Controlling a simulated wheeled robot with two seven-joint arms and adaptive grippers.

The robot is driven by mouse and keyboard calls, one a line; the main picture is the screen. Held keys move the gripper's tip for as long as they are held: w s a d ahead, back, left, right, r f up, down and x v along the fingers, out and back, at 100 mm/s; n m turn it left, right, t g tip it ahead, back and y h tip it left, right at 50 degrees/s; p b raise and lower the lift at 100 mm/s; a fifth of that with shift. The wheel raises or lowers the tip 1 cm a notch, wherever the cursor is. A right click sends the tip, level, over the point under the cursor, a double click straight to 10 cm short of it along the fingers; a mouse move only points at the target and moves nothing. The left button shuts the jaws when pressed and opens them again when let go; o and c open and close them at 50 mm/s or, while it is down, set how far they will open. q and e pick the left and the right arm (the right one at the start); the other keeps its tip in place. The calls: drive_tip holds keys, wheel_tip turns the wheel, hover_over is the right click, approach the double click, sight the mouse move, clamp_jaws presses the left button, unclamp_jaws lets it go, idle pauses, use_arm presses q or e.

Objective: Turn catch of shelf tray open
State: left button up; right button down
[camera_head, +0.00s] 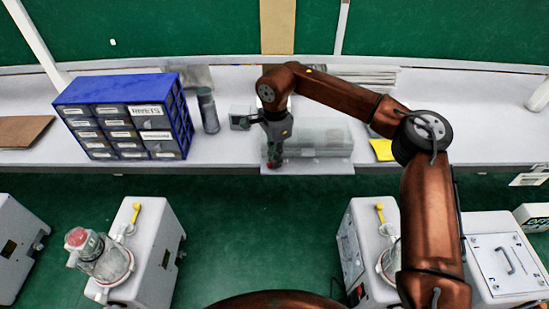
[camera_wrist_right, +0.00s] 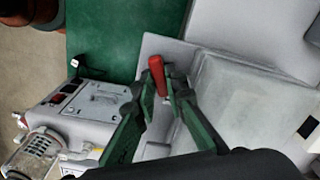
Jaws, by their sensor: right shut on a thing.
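The catch (camera_wrist_right: 157,74) is a red handle at the edge of the grey shelf tray (camera_wrist_right: 168,46) in the right wrist view. My right gripper (camera_wrist_right: 162,98) is shut on the red catch, with a green-padded finger on each side. It points down at the tray's left front in the head view (camera_head: 274,158). My left gripper is not in view.
A blue drawer cabinet (camera_head: 183,110) and a dark bottle (camera_head: 208,112) stand left of the tray. A yellow note (camera_head: 382,150) lies to its right. Grey pump units (camera_head: 155,250) stand on the green floor before the bench.

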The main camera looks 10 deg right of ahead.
drive_tip(key=shift+r, duration=0.15)
drive_tip(key=shift+w+r+m, duration=0.1)
drive_tip(key=shift+r+m, duration=0.05)
drive_tip(key=shift+m, duration=2.65)
drive_tip(key=c, duration=2.3)
unclamp_jaws()
drive_tip(key=shift+o, duration=0.3)
drive_tip(key=shift+a+b, duration=0.1)
drive_tip(key=shift+b, duration=0.2)
wheel_tip(320, 180, up, 12)
